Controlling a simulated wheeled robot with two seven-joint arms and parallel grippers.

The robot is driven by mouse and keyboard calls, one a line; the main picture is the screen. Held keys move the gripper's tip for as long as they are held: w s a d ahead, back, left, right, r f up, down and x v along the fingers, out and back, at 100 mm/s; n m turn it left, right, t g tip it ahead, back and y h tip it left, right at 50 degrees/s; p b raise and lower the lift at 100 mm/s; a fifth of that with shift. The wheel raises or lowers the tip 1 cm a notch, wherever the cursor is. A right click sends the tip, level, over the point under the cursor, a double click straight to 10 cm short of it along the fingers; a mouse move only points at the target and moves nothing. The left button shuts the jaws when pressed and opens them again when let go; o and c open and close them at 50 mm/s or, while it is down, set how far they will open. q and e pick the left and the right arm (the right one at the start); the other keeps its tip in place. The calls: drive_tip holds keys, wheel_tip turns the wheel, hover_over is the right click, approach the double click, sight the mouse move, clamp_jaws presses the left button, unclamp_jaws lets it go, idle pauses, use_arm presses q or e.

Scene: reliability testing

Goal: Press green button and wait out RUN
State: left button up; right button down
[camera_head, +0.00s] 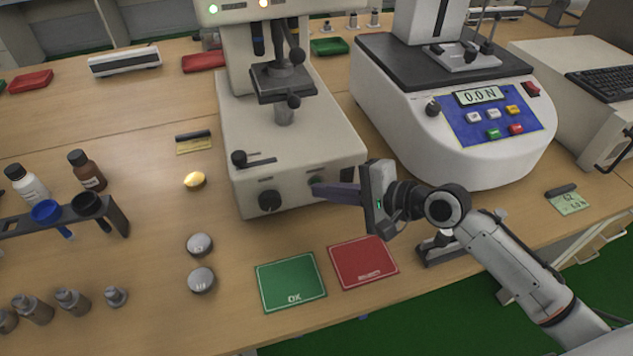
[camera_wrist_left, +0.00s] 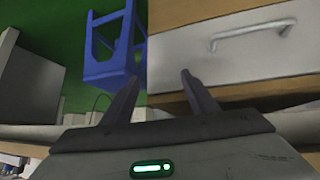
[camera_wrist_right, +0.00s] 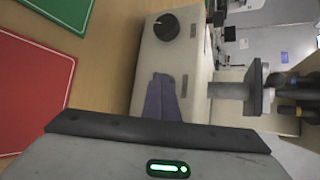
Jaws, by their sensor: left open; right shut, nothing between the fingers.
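A white testing machine (camera_head: 290,150) stands in the middle of the bench, with a black knob (camera_head: 270,201) on its low front face. A small greenish button (camera_head: 316,181) shows beside the knob, partly covered by my right fingertips. My right gripper (camera_head: 318,190) is shut and empty, its tips at the button; I cannot tell whether they touch it. The right wrist view shows the shut fingers (camera_wrist_right: 160,85) against the front face, hiding the button. A green lamp (camera_head: 213,9) and a pale orange lamp (camera_head: 264,3) glow at the top. My left gripper (camera_wrist_left: 158,75) is open and empty.
A force tester (camera_head: 450,120) reading 0.0 N has its own green button (camera_head: 493,133). A green OK mat (camera_head: 291,283) and a red mat (camera_head: 362,262) lie below my right gripper. A blue stool (camera_wrist_left: 108,45) is near a drawer (camera_wrist_left: 225,55).

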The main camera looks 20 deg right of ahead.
drive_tip(key=shift+s+p, duration=0.75)
drive_tip(key=s+p, duration=0.2)
drive_tip(key=s, duration=0.2)
drive_tip(key=shift+d, duration=0.15)
drive_tip(key=shift+s+p, duration=0.45)
drive_tip(key=shift+s, duration=0.1)
idle(0.5)
